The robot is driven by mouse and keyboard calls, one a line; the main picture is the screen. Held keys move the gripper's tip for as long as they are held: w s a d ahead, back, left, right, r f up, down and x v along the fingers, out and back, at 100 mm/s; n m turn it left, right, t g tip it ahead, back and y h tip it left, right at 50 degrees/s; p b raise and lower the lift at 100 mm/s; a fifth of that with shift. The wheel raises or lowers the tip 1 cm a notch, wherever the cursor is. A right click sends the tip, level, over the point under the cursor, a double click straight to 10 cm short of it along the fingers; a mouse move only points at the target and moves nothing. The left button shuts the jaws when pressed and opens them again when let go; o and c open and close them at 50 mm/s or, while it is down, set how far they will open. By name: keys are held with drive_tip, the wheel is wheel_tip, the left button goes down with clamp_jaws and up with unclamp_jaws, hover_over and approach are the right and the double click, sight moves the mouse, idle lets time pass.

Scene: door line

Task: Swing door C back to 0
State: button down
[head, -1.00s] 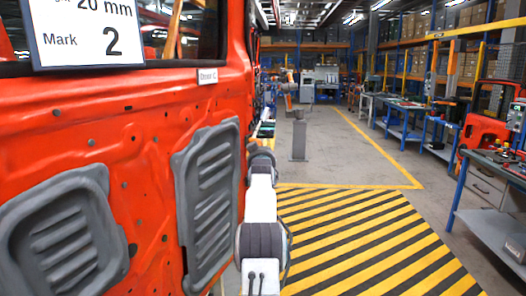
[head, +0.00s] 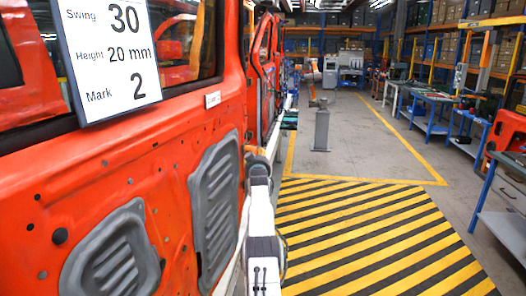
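The red door C (head: 130,155) fills the left side of the head view, its inner side with grey panels facing me. A small white label (head: 212,99) is on it; its text is too small to read now. A white card (head: 108,50) on the door reads Swing 30, Height 20 mm, Mark 2. My arm (head: 262,225) reaches forward along the door's right edge. My gripper is hidden beyond the arm and the door edge, so its fingers and any contact cannot be seen.
Yellow and black striped floor (head: 370,235) lies clear to the right of the door. A grey post (head: 321,130) stands ahead. More red bodywork (head: 265,70) stands beyond door C.

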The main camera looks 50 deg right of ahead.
drive_tip(key=shift+w+a+f, duration=0.2)
drive_tip(key=shift+w+f, duration=0.3)
drive_tip(key=c, duration=1.5)
unclamp_jaws()
drive_tip(key=shift+f, duration=0.1)
drive_tip(key=o, duration=0.3)
drive_tip(key=shift+w+a+r, duration=0.1)
drive_tip(key=shift+a+r, duration=0.1)
drive_tip(key=shift+a, duration=0.05)
drive_tip(key=o, duration=0.4)
drive_tip(key=shift+r, duration=0.15)
drive_tip(key=shift+c, duration=0.2)
drive_tip(key=shift+d+r, duration=0.1)
drive_tip(key=shift+s, duration=0.2)
